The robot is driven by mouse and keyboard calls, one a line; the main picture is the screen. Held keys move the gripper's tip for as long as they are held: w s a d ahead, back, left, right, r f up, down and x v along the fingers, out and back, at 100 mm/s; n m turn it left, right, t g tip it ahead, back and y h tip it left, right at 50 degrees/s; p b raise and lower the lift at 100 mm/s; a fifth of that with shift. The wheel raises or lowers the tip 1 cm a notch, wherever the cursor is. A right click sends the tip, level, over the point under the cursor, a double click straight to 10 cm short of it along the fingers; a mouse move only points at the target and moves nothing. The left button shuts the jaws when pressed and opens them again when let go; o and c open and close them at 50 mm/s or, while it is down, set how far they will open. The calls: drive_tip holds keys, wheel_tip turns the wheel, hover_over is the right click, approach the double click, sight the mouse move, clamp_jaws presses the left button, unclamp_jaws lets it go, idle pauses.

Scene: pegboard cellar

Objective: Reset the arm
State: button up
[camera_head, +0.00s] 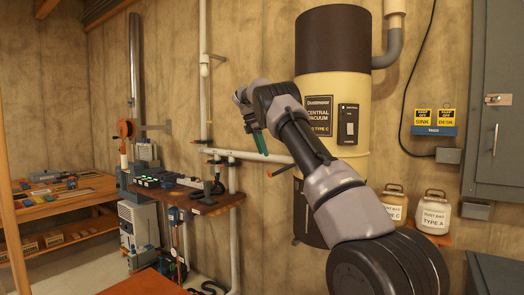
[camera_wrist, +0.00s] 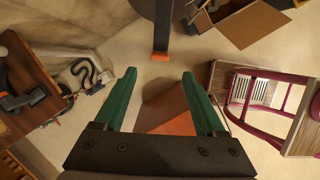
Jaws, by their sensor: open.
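My gripper (camera_wrist: 158,100) has two green fingers that stand apart with nothing between them in the wrist view. In the head view my gripper (camera_head: 256,143) hangs at the end of my raised arm, in front of the wall and left of the vacuum. My arm bends up from the lower right and crosses in front of the vacuum's lower part.
A cream central vacuum (camera_head: 332,85) hangs on the wall. A wooden wall shelf (camera_head: 215,203) holds tools, with pipes beside it. A grey cabinet (camera_head: 494,90) is at right. The wrist view shows an open cardboard box (camera_wrist: 252,24) and a maroon-framed item (camera_wrist: 290,100).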

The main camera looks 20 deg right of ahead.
drive_tip(key=s+a+r+m+t+y, duration=0.1)
drive_tip(key=s+r+m+t+y, duration=0.1)
drive_tip(key=s+r+m, duration=0.75)
drive_tip(key=s+a+r+m+t+y, duration=0.15)
drive_tip(key=s+r, duration=0.25)
drive_tip(key=s, duration=1)
drive_tip(key=s+a+f+m+t, duration=0.1)
drive_tip(key=s+a+f+m, duration=0.1)
drive_tip(key=s, duration=0.6)
drive_tip(key=s+a+f+m+t+y, duration=0.1)
drive_tip(key=s+f+m, duration=0.3)
drive_tip(key=s, duration=0.4)
drive_tip(key=s+a+f+m+t+y, duration=0.1)
drive_tip(key=s+a+f+m, duration=0.2)
drive_tip(key=s, duration=0.6)
drive_tip(key=shift+f+m, duration=0.25)
drive_tip(key=shift+m, duration=1.05)
drive_tip(key=shift+s+t, duration=0.1)
drive_tip(key=shift+t, duration=0.15)
